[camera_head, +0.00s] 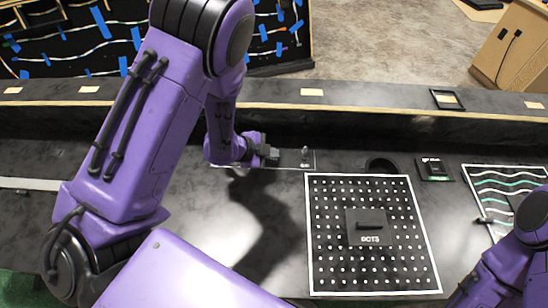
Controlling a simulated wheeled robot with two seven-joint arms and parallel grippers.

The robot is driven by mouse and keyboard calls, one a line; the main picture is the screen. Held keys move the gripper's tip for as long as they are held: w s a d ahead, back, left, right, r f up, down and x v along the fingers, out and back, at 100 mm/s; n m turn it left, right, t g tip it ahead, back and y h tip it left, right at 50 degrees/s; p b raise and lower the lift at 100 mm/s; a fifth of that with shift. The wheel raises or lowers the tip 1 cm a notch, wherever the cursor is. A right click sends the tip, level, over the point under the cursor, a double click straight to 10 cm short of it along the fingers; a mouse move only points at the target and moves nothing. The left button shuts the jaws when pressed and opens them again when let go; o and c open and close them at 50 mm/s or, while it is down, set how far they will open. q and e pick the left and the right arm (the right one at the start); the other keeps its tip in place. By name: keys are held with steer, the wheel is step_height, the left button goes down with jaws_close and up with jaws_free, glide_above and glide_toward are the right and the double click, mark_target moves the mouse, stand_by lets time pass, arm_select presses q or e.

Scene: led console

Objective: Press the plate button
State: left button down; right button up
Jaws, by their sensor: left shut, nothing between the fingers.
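My left gripper (272,155) is shut and empty, over the rear middle of the dark console. Just right of its tip, a small upright knob (305,154) stands on a thin white-outlined plate (295,167), partly hidden by my gripper. I cannot tell whether the tip touches anything. Nearer me and to the right lies a black square panel (325,275) with a white border and rows of white dots. A raised dark block (370,228) with white lettering sits at its middle. No label marks which part is the plate button.
A round dark recess (382,165) and a small black switch box (434,169) lie behind the dotted panel. A panel with wavy lines (505,180) is at the right, near my right arm. A raised ledge (390,98) runs along the back.

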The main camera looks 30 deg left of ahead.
mark_target(271, 161)
arm_select(q)
steer(key=shift+f, duration=0.1)
stand_by(0.3)
steer(key=shift+f+b, duration=0.3)
steer(key=shift+f, duration=0.1)
steer(key=shift+r, duration=0.1)
steer(key=shift+r+p, duration=0.4)
steer(key=shift+p, duration=0.1)
steer(key=shift+r, duration=0.1)
step_height(271, 161, up, 6)
steer(key=p, duration=0.6)
